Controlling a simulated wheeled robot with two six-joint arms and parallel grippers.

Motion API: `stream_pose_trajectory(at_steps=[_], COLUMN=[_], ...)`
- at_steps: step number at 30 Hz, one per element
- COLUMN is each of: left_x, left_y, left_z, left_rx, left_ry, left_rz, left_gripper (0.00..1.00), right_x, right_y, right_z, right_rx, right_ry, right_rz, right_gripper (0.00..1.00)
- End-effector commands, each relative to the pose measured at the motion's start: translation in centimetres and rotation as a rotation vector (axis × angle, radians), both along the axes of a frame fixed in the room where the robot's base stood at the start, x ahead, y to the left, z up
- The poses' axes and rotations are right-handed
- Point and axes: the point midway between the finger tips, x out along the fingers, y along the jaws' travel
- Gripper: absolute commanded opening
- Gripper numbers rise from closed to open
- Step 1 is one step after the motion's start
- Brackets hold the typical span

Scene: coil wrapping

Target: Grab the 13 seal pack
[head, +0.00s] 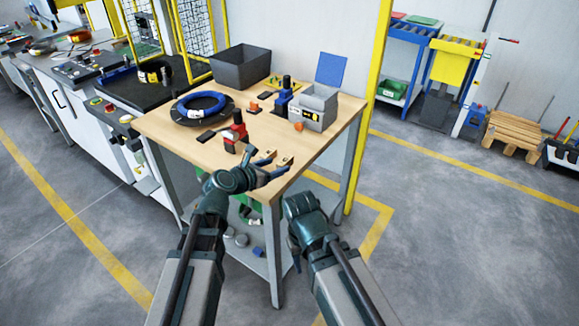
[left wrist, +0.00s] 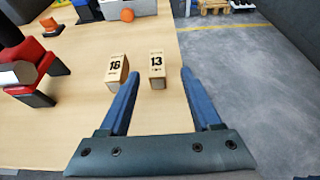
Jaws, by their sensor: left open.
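The 13 seal pack (left wrist: 157,70) is a small tan block with a black "13", standing near the table edge. A similar pack (left wrist: 116,73), reading 16 or 18, stands just to its left, by the left fingertip. My left gripper (left wrist: 161,72) is open and empty. Its blue fingers reach to either side of the 13 pack in the left wrist view; contact and height are unclear. In the head view my left gripper (head: 281,164) is at the table's front right corner, by the tiny packs. My right gripper (head: 297,207) hangs in front of the table; its fingers are not clear.
On the wooden table (head: 190,148) stand a red-and-black tool (head: 236,132), a black coil with blue wrap (head: 202,107), a dark bin (head: 240,67), a grey box (head: 317,104) and an orange piece (head: 299,127). Open floor lies right of the table.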

Motion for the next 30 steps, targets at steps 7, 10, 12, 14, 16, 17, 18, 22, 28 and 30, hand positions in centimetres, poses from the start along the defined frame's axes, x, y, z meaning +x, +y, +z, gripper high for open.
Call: stream_pose_trajectory(at_steps=[7, 10, 12, 14, 16, 17, 18, 22, 28, 30], left_x=[0.6, 1.0, 1.6, 2.1, 2.9, 3.2, 3.5, 4.0, 3.9, 3.9], left_y=[-0.3, -0.6, -1.0, -1.4, -1.9, -2.2, -2.4, -2.8, -2.8, -2.8], left_z=[-0.4, -0.5, -0.7, -1.0, -1.3, -1.5, -1.8, -2.0, -1.9, -1.9], left_rx=[0.001, 0.001, 0.001, 0.000, 0.001, 0.000, 0.001, 0.001, 0.001, 0.001], left_ry=[0.000, 0.000, -0.001, 0.000, -0.001, 0.000, 0.000, -0.001, -0.001, -0.001], left_rz=[0.002, 0.002, 0.003, 0.003, 0.005, 0.005, 0.007, 0.009, 0.010, 0.010], left_gripper=[0.65, 0.65, 0.65, 0.65, 0.65, 0.65, 0.65, 0.65, 0.63, 0.51], right_x=[0.0, 0.0, 0.0, 0.0, 0.0, 0.0, 0.0, 0.0, 0.0, 0.0], right_y=[0.0, 0.0, 0.0, 0.0, 0.0, 0.0, 0.0, 0.0, 0.0, 0.0], right_z=[-0.4, -0.5, -0.7, -1.0, -1.2, -1.5, -1.8, -2.0, -1.9, -1.9], right_rx=[0.000, 0.000, 0.000, 0.000, 0.000, 0.000, 0.000, 0.000, 0.000, 0.000], right_ry=[0.000, 0.000, 0.000, 0.000, 0.000, 0.000, 0.000, 0.000, 0.000, 0.000], right_rz=[0.000, 0.000, 0.000, 0.000, 0.000, 0.000, 0.000, 0.000, 0.000, 0.000], right_gripper=[0.50, 0.50, 0.50, 0.50, 0.50, 0.50, 0.50, 0.50, 0.50, 0.50])
